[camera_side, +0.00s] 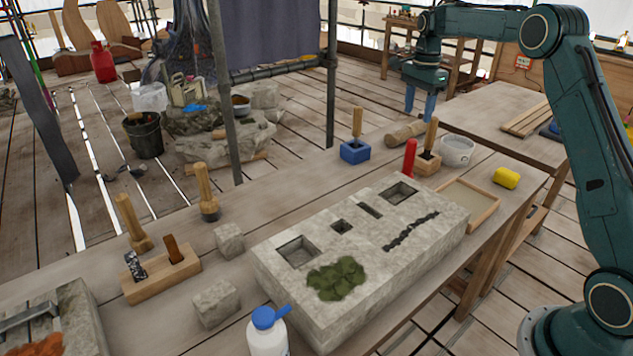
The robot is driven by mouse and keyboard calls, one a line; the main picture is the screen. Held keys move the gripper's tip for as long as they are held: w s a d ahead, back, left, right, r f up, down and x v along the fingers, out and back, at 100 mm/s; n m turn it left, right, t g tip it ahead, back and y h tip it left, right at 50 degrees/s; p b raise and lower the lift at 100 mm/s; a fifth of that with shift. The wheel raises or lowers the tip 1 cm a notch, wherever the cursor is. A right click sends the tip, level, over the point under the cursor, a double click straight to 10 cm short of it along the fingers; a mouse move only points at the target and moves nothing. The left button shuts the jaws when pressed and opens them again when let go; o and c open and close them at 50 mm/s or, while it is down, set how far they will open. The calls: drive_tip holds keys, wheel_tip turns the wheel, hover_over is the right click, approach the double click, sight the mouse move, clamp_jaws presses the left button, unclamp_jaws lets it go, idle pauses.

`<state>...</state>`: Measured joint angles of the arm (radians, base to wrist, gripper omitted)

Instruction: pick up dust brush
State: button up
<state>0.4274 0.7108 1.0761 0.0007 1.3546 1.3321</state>
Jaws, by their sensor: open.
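Several upright wooden-handled tools stand on the long bench, and I cannot tell for sure which is the dust brush. One handle (357,122) stands in a blue block (355,152). Another handle (431,134) stands in a wooden block (428,164). A handled tool with a dark lower end (206,194) stands at the left, and a thicker wooden one (131,222) stands further left. My gripper (420,108) is open and empty, pointing down above and behind the blue and wooden blocks, apart from both.
A large stone slab (420,260) with recesses and green moss fills the bench's middle. Scaffold poles (332,75) stand behind the bench.

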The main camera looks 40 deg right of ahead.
sight(413, 140)
drive_tip(key=shift+f, duration=4.4)
drive_tip(key=shift+f, duration=2.6)
clamp_jaws()
drive_tip(key=shift+r, duration=0.1)
